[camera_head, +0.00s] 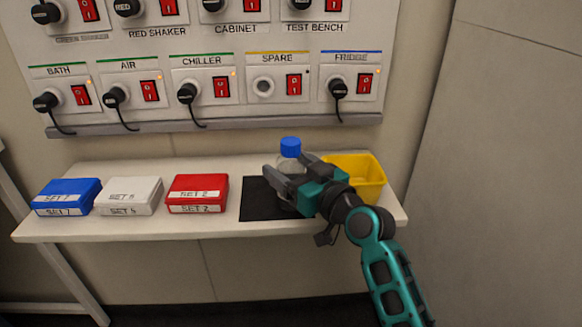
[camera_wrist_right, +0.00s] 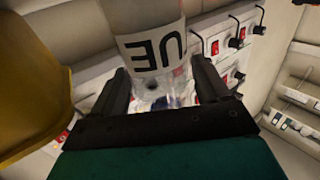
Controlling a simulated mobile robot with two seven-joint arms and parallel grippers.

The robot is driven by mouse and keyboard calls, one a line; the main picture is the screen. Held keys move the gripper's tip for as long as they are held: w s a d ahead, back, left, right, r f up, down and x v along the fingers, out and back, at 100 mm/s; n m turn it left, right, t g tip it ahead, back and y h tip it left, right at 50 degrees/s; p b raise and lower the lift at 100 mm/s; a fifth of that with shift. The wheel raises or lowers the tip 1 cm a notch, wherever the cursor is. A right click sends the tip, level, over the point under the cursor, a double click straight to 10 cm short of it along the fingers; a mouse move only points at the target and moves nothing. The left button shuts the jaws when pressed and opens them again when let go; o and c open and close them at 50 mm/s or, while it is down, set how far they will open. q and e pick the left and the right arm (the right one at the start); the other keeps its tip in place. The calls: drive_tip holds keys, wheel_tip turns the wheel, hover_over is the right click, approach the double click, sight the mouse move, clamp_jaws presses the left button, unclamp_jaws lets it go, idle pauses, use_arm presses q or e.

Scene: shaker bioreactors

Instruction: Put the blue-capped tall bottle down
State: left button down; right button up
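The blue-capped tall bottle (camera_head: 290,148) is clear and looks upright over the black mat (camera_head: 256,207) on the white shelf. My right gripper (camera_head: 283,178) comes in from the right with one finger on each side of the bottle and appears shut on it. The right wrist view shows the clear bottle with a white label (camera_wrist_right: 150,48) ending in "UE" between the two dark fingers (camera_wrist_right: 162,90). The bottle's base is hidden behind the gripper, so I cannot tell whether it touches the mat. My left gripper is out of view.
A yellow bin (camera_head: 362,176) stands right of the mat, close behind my right gripper. A red box (camera_head: 197,190), a white box (camera_head: 128,193) and a blue box (camera_head: 66,194) sit to the left on the shelf (camera_head: 225,232). A panel with switches and plugs (camera_head: 220,118) hangs behind.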

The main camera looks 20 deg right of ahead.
drive_tip(key=shift+o, duration=1)
drive_tip(key=shift+r, duration=0.2)
drive_tip(key=v, duration=1.2)
